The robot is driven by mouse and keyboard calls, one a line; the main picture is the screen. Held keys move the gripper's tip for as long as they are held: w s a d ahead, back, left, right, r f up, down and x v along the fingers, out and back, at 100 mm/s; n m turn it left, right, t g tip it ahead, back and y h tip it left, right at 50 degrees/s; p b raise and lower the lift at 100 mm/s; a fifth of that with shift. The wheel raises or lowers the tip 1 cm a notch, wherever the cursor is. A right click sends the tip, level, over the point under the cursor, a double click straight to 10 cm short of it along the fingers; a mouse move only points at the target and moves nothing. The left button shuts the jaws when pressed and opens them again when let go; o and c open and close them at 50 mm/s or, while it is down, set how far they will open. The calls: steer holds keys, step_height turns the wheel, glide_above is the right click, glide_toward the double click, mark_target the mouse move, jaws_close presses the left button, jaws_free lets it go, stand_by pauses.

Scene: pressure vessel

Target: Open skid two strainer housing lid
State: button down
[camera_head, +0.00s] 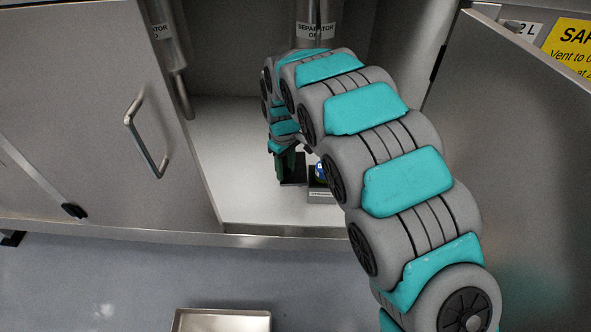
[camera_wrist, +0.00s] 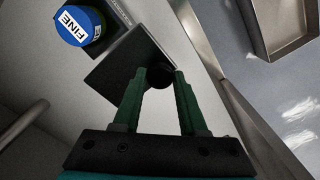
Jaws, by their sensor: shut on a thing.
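My gripper (camera_wrist: 160,76) has its two green fingers on either side of a round black knob (camera_wrist: 160,78) at the edge of a dark square plate or lid (camera_wrist: 118,62). I cannot tell whether the plate is open or closed. In the head view the gripper (camera_head: 288,172) reaches down inside the cabinet, beside a dark box-like part (camera_head: 296,168); my arm hides much of it. A blue round piece marked FINE (camera_wrist: 72,24) sits close by; it also shows in the head view (camera_head: 320,172) above a small labelled grey block (camera_head: 322,194).
The cabinet has a left door (camera_head: 90,120) with a handle and an open right door (camera_head: 510,150). Pipes labelled SEPARATOR (camera_head: 316,30) stand at the back. A metal tray (camera_head: 222,319) lies on the floor in front. The cabinet floor at left (camera_head: 222,130) is clear.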

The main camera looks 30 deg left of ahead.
steer(key=shift+a+m, duration=0.8)
steer(key=shift+m, duration=0.1)
steer(key=shift+w+a+m, duration=0.15)
steer(key=shift+a+m, duration=1.15)
steer(key=shift+m, duration=0.2)
steer(key=shift+a, duration=0.1)
steer(key=shift+c, duration=2.3)
jaws_free()
step_height(320, 180, up, 8)
